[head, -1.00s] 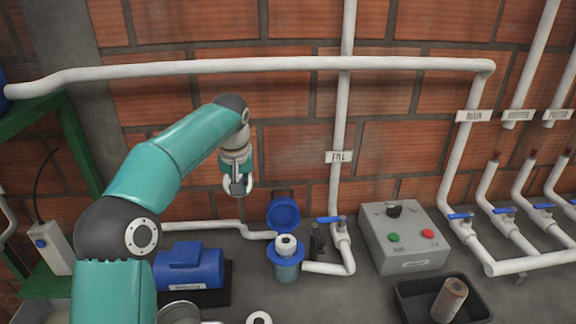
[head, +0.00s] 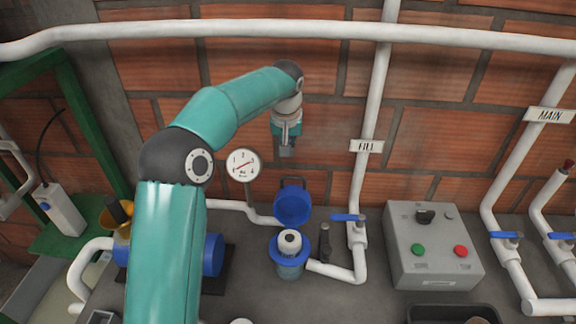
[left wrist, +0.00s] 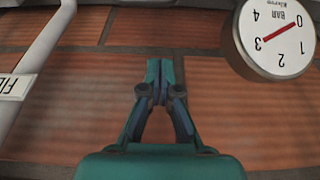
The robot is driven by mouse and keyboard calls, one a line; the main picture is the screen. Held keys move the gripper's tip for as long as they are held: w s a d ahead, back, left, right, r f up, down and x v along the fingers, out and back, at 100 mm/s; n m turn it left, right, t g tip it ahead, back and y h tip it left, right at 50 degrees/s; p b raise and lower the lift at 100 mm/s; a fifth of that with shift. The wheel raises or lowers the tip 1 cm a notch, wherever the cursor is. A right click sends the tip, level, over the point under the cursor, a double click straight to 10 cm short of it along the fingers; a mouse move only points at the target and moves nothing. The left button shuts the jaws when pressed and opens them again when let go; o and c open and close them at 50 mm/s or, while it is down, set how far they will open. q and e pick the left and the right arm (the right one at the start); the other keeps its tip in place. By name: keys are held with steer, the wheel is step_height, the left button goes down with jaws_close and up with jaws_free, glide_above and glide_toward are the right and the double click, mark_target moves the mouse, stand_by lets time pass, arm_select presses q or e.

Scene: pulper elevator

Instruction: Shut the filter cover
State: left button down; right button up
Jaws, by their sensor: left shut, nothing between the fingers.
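The filter (head: 290,262) stands on the grey bench, with a clear bluish body, a blue collar and a white cartridge (head: 290,241) showing at its top. Its round blue cover (head: 292,206) is open, standing up behind the filter and leaning back towards the brick wall. My left gripper (head: 287,153) hangs in front of the wall, above the cover in the head view and apart from it. It is shut and empty. In the left wrist view my left gripper (left wrist: 158,68) points at bare brick, its fingertips together; the filter is out of that view.
A round pressure gauge (head: 243,164) on a thin stem stands left of the cover; it is also close in the left wrist view (left wrist: 277,38). The blue-handled fill valve (head: 348,218) and pipe (head: 371,110) rise to the right. A grey control box (head: 432,247) stands further right.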

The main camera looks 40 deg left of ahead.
arm_select(q)
steer(key=shift+s+d+f+p, duration=0.2)
steer(key=shift+s+f+p, duration=0.15)
steer(key=shift+f, duration=0.5)
steer(key=shift+s+d+f+p, duration=0.25)
steer(key=shift+s+f, duration=0.1)
steer(key=shift+f, duration=0.45)
steer(key=shift+s+d+f+p, duration=0.2)
steer(key=shift+s+f+p, duration=0.15)
steer(key=shift+f, duration=0.5)
